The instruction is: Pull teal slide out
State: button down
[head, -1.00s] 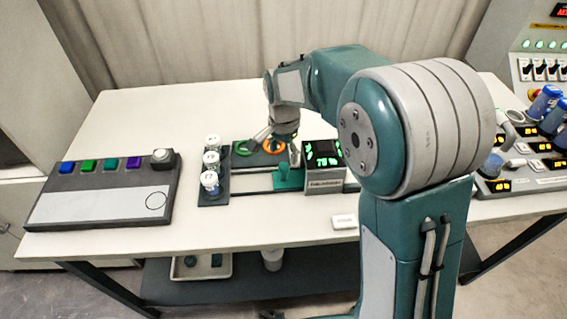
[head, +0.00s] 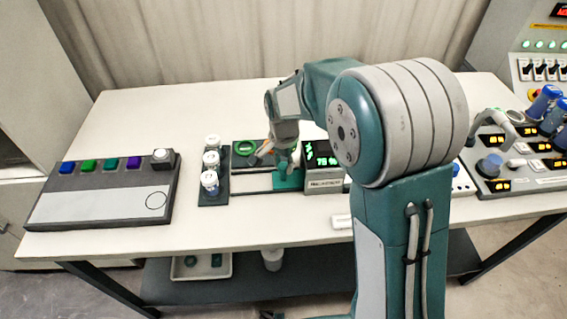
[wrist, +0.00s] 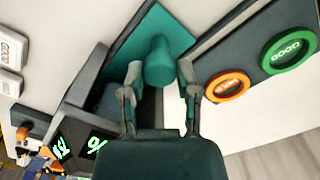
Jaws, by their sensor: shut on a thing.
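The teal slide (head: 287,182) lies flat in the dark fixture, left of the box with the green display. In the wrist view its plate (wrist: 150,35) carries an upright round teal knob (wrist: 160,62). My gripper (head: 280,160) is down at the slide. In the wrist view my gripper (wrist: 159,84) has one finger on each side of the knob and is shut on it. My wrist partly hides the knob and the fixture in the head view.
A green ring (head: 244,148) lies behind, and an orange ring (wrist: 228,87) shows beside it in the wrist view. The display box (head: 323,170) stands close right. White-capped jars (head: 210,183) stand left. A button panel (head: 105,190) is farther left.

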jog(key=a, duration=1)
jog(key=shift+s+a+f, duration=0.1)
jog(key=shift+s+a, duration=0.1)
jog(key=shift+s, duration=0.1)
jog(key=shift+d, duration=0.2)
jog(key=c, duration=0.6)
grip_release()
jog(key=shift+a, duration=0.1)
jog(key=shift+o, duration=1.3)
jog(key=shift+a, duration=0.4)
jog(key=shift+d+r, duration=0.35)
notch_tip(320, 180, up, 11)
jog(key=shift+a, duration=0.3)
jog(key=shift+w+r, duration=0.1)
